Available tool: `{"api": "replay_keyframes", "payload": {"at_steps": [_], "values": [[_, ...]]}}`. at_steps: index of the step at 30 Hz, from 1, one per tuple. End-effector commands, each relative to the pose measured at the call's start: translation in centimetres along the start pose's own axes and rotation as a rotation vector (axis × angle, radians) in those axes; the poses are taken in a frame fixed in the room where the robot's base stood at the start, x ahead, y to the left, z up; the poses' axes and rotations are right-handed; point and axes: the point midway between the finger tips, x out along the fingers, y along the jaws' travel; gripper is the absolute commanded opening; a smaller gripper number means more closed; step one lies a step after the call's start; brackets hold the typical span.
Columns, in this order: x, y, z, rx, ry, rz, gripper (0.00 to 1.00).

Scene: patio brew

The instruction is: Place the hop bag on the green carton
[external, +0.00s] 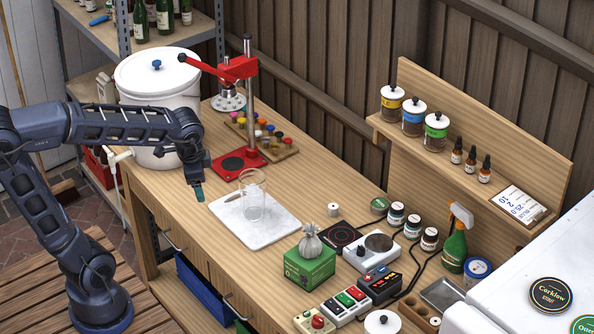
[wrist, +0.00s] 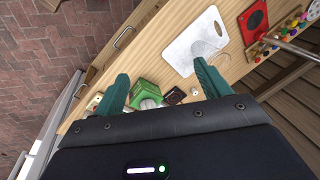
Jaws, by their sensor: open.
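The hop bag (external: 310,242) is a pale grey, tied pouch. It rests on top of the green carton (external: 308,268), near the front edge of the workbench. In the wrist view the carton (wrist: 143,92) shows between my fingers in the distance, with the hop bag (wrist: 150,103) on it, partly hidden by my gripper body. My gripper (external: 199,192) is open and empty. It hangs above the bench's front edge, well to the left of the carton, apart from both. The wrist view shows its two green fingers (wrist: 162,90) spread wide.
A white board (external: 268,222) with a clear glass (external: 253,200) stands between my gripper and the carton. A red capping press (external: 245,110) and a white bucket (external: 158,100) stand behind my gripper.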

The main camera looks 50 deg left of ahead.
Motion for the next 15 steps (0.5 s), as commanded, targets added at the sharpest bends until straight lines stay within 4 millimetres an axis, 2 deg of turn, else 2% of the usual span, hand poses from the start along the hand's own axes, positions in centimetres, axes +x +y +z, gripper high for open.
{"api": "replay_keyframes", "payload": {"at_steps": [3, 9, 15], "values": [[-1.6, 0.0, 2.9, -0.122, 0.051, -0.007, 0.76], [-3.2, 0.1, 7.6, -0.330, 0.141, 0.022, 0.76], [-3.9, 0.3, 10.9, -0.479, 0.211, 0.072, 0.76]]}}
